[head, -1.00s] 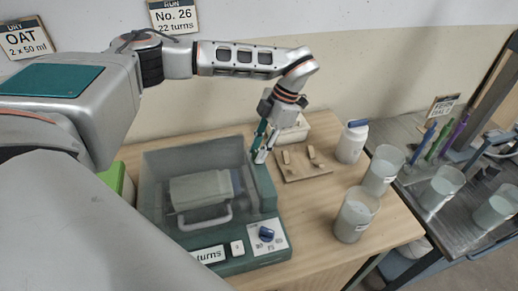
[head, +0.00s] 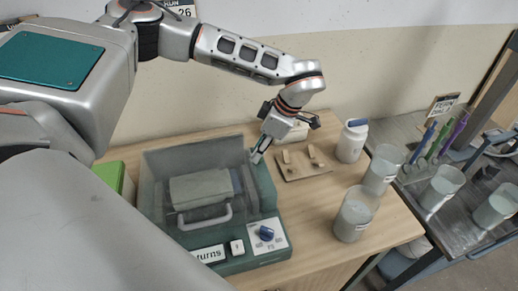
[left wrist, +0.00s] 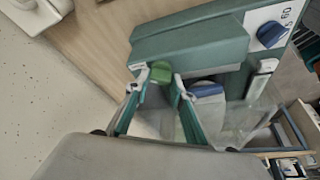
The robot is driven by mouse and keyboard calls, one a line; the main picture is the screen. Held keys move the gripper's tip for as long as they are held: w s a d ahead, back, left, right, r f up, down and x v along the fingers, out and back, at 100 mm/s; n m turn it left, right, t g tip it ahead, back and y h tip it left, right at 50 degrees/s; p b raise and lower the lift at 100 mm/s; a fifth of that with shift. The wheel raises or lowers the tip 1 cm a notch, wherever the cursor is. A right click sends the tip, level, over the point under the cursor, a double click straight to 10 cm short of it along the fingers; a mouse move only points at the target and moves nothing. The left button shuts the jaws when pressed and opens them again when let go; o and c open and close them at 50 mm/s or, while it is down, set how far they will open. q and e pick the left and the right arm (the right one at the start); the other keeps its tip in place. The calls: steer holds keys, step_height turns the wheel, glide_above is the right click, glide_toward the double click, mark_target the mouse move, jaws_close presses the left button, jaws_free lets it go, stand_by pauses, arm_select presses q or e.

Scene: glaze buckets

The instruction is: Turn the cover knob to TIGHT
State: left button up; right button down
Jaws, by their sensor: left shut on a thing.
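A dark green machine (head: 262,190) with a clear-walled box stands on the wooden table in the head view. My left gripper (head: 257,158) reaches down to its back right side. In the left wrist view the fingers of my left gripper (left wrist: 162,82) are on either side of a green knob (left wrist: 161,71) and are shut on it. I cannot read a TIGHT mark, and the fingers hide this knob in the head view. A blue part (left wrist: 208,90) lies just right of the fingers. My right gripper is not in view.
A blue dial (head: 266,233) and a white switch (head: 237,247) are on the machine's front. A green box (head: 109,176) is at the left.

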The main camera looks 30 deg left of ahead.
arm_select(q)
steer(key=shift+m, duration=0.6)
steer(key=shift+t, duration=0.3)
steer(key=o, duration=1.1)
steer(key=v, duration=0.8)
